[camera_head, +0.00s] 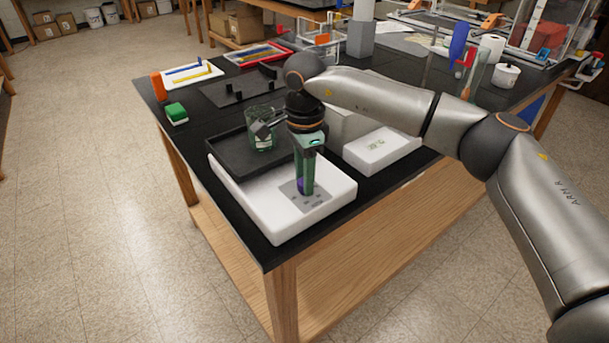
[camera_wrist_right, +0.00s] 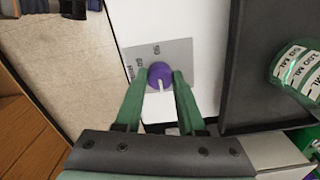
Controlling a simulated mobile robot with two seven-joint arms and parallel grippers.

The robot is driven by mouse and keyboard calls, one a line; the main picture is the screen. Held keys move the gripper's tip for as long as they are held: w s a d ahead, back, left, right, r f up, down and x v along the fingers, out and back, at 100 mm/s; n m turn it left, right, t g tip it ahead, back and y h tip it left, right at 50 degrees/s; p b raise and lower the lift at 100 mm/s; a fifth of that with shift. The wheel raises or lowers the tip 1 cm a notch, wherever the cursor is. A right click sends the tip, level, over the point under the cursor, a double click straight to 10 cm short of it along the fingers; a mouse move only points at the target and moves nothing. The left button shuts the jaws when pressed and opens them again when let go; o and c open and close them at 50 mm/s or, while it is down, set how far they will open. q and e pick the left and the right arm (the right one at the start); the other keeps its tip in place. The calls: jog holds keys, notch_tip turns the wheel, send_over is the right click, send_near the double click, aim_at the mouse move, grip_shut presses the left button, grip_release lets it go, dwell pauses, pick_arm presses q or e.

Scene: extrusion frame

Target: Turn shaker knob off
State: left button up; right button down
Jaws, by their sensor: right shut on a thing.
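The shaker (camera_head: 265,205) is a white box with a black tray top (camera_head: 238,150), near the table's front corner. Its purple knob (camera_wrist_right: 160,74) sits on a grey label panel (camera_wrist_right: 180,52) with printed settings; a white pointer line shows on the knob. In the head view the knob (camera_head: 301,186) is partly hidden by my gripper. My right gripper (camera_head: 303,182) points down at the panel, its green fingers on both sides of the knob. In the wrist view the right fingers (camera_wrist_right: 160,76) are closed on the knob. My left gripper is not in view.
A white device (camera_head: 381,150) is to the right. A green-topped box (camera_head: 176,113) and an orange item (camera_head: 158,85) stand at the table's left edge.

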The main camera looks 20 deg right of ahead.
jog(key=shift+r, duration=0.1)
jog(key=c, duration=0.5)
grip_release()
notch_tip(320, 180, up, 12)
jog(key=shift+r, duration=0.2)
jog(key=shift+s, duration=0.1)
